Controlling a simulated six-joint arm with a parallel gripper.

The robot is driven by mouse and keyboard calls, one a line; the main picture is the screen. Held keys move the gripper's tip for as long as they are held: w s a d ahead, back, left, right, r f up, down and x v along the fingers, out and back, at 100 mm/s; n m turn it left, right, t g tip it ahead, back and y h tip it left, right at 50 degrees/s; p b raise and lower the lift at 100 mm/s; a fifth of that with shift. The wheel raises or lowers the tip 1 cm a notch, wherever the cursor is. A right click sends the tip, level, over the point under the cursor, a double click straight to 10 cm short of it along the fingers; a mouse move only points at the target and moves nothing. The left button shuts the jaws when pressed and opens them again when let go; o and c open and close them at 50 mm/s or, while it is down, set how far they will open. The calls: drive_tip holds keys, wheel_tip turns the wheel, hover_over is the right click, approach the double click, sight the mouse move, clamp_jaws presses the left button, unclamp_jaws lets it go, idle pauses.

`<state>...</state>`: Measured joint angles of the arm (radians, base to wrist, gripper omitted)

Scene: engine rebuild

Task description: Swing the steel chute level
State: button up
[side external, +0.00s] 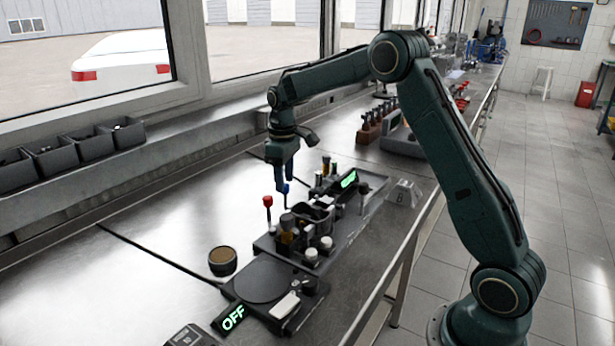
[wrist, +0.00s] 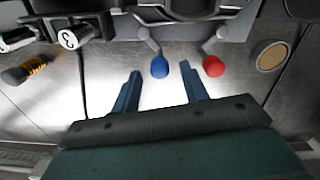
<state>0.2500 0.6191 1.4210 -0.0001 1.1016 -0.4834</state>
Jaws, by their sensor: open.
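My gripper (side external: 285,180) hangs downward over the far side of the fixture on the bench, with its jaws open. In the wrist view, the blue ball knob (wrist: 160,67) of a lever appears between the two open fingertips (wrist: 160,72); I cannot tell whether either finger touches it. A red ball knob (wrist: 213,66) on a second lever is to the right of the fingers; it stands upright in the side view (side external: 267,201). A grey metal part (wrist: 190,32) between the levers may be the steel chute; its tilt is unclear.
A scale with a round dark plate (side external: 262,281) and a lit OFF sign (side external: 233,317) is at the front. A round brown-topped container (side external: 223,260) stands left of it. Several black bins (side external: 95,147) line the window side. The bench left of the fixture is mostly clear.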

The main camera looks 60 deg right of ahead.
wheel_tip(320, 180, up, 12)
idle(0.6)
drive_tip(key=shift+r, duration=0.15)
drive_tip(key=s+a+r+t, duration=0.1)
drive_tip(key=s+a+r, duration=0.15)
drive_tip(key=s, duration=0.35)
drive_tip(key=s+a+r+m+t, duration=0.1)
drive_tip(key=s+a+r, duration=0.1)
drive_tip(key=s+a, duration=0.25)
drive_tip(key=s+a+r+t, duration=0.1)
drive_tip(key=s+a+r, duration=0.1)
drive_tip(key=s, duration=0.5)
drive_tip(key=s+a+f+t, duration=0.1)
drive_tip(key=s+a+f, duration=0.1)
drive_tip(key=s, duration=0.6)
drive_tip(key=s+a+f+m+t, duration=0.1)
drive_tip(key=s+a+f, duration=0.1)
drive_tip(key=s+f, duration=0.3)
drive_tip(key=s, duration=0.2)
drive_tip(key=shift+s+m+t, duration=0.3)
drive_tip(key=shift+s, duration=0.1)
